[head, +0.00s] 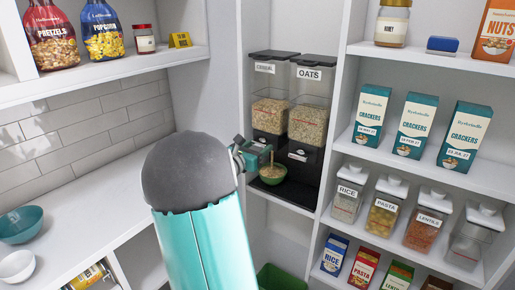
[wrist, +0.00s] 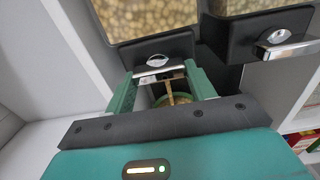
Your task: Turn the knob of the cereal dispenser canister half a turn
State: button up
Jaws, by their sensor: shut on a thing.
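The cereal canister (head: 269,112), labelled CEREAL, is the left of two clear dispensers with black bases, about half full of pale flakes. Its silver bar knob (wrist: 155,64) shows in the wrist view on the dark base (wrist: 158,48), between the green fingers. My gripper (wrist: 160,78) is shut on this knob. In the head view my gripper (head: 254,155) is at the front of the canister's base, and the knob is mostly hidden. A green bowl (head: 272,179) stands below. A tan stream (wrist: 170,92) runs down into it.
The oats canister (head: 308,122) stands close on the right, its knob (wrist: 287,48) a short way from my fingers. White shelves with cracker boxes (head: 415,125) and jars are to the right. A counter with bowls (head: 20,224) is at left.

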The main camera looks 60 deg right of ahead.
jog(key=shift+f, duration=0.1)
jog(key=o, duration=1)
jog(key=shift+a, duration=0.1)
jog(key=a, duration=0.4)
jog(key=w+a, duration=0.1)
jog(key=a, duration=0.4)
jog(key=w+a, duration=0.1)
jog(key=a, duration=0.3)
jog(key=shift+w+a, duration=0.1)
jog(key=shift+a, duration=0.15)
